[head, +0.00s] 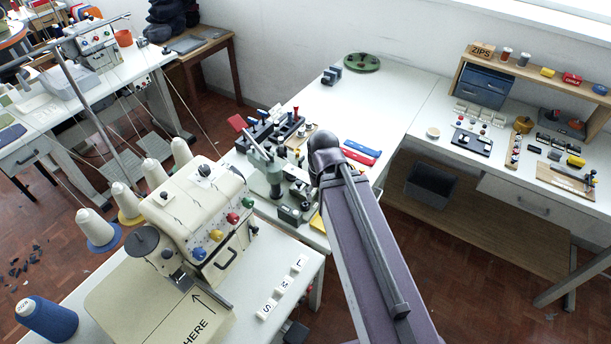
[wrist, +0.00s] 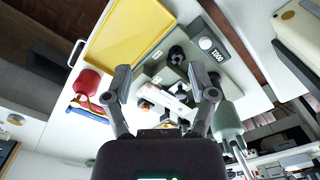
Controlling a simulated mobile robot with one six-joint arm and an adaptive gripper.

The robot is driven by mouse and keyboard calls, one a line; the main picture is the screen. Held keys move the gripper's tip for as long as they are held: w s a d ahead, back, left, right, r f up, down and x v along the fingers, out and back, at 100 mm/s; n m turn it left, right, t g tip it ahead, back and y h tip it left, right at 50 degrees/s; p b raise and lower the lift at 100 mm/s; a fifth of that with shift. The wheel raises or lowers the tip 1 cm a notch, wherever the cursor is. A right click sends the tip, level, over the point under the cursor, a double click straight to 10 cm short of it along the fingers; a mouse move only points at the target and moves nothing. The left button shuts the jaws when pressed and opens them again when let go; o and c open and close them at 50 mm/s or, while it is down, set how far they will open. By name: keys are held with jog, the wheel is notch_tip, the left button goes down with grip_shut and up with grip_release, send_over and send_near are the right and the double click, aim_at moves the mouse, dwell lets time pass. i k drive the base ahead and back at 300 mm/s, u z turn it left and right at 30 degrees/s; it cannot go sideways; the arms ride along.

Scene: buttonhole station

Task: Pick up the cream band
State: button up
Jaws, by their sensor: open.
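My gripper (wrist: 163,86) is open in the wrist view, its two grey fingers spread apart above a cluttered part of the white table. A small pale piece (wrist: 176,95) shows between the fingers, among grey and black fittings; I cannot tell whether it is the cream band. Nothing is visibly held. In the head view my dark arm covers the gripper and part of the work spot, and I cannot make out the cream band there.
A green part (wrist: 227,121) stands close on the right. The cream sewing machine (head: 200,215) stands left of my arm. The white table behind (head: 375,105) has free room.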

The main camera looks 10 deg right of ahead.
aim_at(294, 171)
jog(key=z, duration=0.7)
jog(key=k, duration=1.05)
jog(key=u, duration=0.35)
jog(key=i, duration=0.5)
